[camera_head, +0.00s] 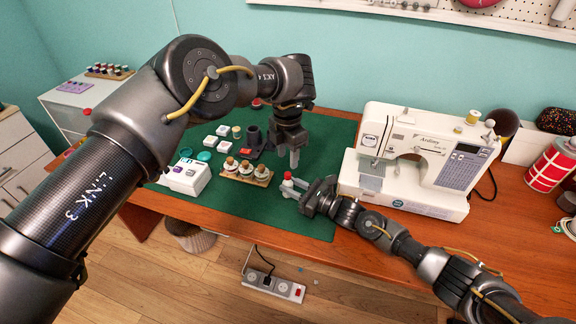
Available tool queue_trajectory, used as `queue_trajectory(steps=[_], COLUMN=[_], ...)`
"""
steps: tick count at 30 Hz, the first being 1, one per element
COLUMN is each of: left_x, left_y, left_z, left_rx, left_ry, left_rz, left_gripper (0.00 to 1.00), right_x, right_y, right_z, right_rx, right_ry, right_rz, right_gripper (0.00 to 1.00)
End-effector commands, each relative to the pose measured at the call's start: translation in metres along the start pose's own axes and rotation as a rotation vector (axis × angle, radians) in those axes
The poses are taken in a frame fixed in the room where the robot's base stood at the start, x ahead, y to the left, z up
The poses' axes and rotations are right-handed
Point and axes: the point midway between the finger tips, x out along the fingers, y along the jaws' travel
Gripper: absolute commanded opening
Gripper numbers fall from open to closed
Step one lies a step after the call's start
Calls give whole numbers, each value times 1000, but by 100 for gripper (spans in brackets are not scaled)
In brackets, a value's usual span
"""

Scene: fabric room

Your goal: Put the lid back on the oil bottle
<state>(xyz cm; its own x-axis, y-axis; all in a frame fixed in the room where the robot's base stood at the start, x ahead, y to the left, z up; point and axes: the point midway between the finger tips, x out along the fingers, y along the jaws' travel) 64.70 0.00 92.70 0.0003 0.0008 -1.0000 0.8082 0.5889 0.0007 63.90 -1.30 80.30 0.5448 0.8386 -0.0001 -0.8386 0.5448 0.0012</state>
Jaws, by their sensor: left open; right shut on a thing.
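A small red-topped thing (287,176) stands at the right part of the green mat, at the tips of my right gripper (290,187). It appears to be the oil bottle or its lid; it is too small to tell which. My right gripper reaches in from the right, low over the mat, and is shut on this thing. My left gripper (288,156) points down with its fingers open and empty, just above and behind the red-topped thing. I cannot make out the bottle and the lid as separate things.
The green mat (230,212) lies on the wooden table (400,245). A wooden rack (259,181) with several spools stands left of my grippers. A white sewing machine (400,195) stands close on the right. Small white boxes and a dark holder (253,136) stand behind the rack.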

Motion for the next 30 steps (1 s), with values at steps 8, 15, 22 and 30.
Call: queue_trajectory(steps=[8,15,22,30], left_x=[-47,-60,-60,-60], left_y=[0,0,0,0], left_z=[0,0,0,0], left_rx=[1,1,1,1], left_ry=[-1,1,1,0], left_rz=[0,-1,-1,-1], left_gripper=[42,42,42,42], right_x=[0,0,0,0], right_y=[0,0,0,0], right_z=[0,0,0,0], right_rx=[0,0,0,0], right_ry=[0,0,0,0], right_rz=[0,0,0,0], right_gripper=[0,0,0,54])
